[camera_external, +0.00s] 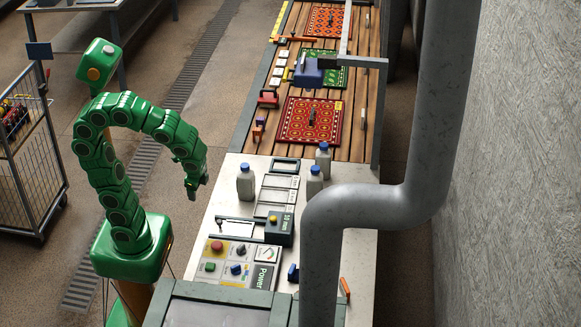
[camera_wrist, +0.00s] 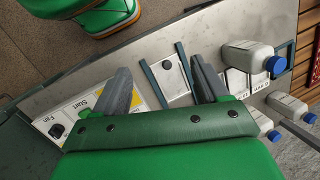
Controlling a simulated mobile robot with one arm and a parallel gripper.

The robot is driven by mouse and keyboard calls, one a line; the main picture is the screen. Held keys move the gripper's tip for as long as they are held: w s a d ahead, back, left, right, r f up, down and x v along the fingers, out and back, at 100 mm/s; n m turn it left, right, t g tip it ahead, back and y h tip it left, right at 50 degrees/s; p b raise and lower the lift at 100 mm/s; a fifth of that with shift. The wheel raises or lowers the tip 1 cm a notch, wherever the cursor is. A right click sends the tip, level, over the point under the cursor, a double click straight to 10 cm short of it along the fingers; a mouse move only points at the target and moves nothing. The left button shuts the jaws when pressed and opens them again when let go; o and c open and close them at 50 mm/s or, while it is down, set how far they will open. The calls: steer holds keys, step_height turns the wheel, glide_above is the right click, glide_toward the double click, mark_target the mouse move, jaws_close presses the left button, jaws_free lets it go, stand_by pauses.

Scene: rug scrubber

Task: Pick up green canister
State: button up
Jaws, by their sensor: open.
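I see no green canister in either view. Three grey-white bottles with blue caps stand on the pale worktop: a left one (camera_external: 245,184), a back one (camera_external: 323,162) and a front right one (camera_external: 315,183). In the wrist view the nearest bottle (camera_wrist: 247,56) lies to the right of my gripper, with another bottle (camera_wrist: 287,106) farther right. My gripper (camera_external: 193,188) hangs at the left edge of the worktop, left of the left bottle and apart from it.
A control panel (camera_external: 238,262) and a dark green box with a yellow knob (camera_external: 279,228) occupy the front worktop. A thick grey pipe (camera_external: 372,207) passes over the right side. Behind are slatted boards with patterned rugs (camera_external: 297,130). A wire cart (camera_external: 35,170) stands left.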

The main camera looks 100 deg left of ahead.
steer(key=w+a+m+y, duration=0.2)
steer(key=w+a, duration=0.3)
steer(key=w, duration=0.3)
steer(key=w+a+m+y, duration=0.3)
steer(key=w+a, duration=0.3)
steer(key=w, duration=0.2)
steer(key=m+t+y, duration=0.4)
steer(key=m+t, duration=0.1)
steer(key=m, duration=0.6)
glide_above(349, 207)
steer(key=s, duration=1.2)
step_height(349, 207, down, 7)
steer(key=w+d+f+m+t, duration=0.1)
steer(key=w+f+m, duration=0.1)
steer(key=w, duration=0.1)
steer(key=w+d+f+m+t, duration=0.1)
steer(key=w+f+m, duration=0.1)
steer(key=w+f, duration=0.1)
steer(key=w+d+f+m+t, duration=0.1)
steer(key=w+f, duration=0.2)
steer(key=w, duration=0.1)
steer(key=shift+w+f+m+h, duration=0.15)
steer(key=shift+w+m+h, duration=0.15)
steer(key=shift+m, duration=0.1)
steer(key=shift+x, duration=3.15)
steer(key=shift+w+a, duration=0.4)
steer(key=shift+a, duration=0.15)
steer(key=shift+f, duration=0.1)
steer(key=shift+c, duration=0.3)
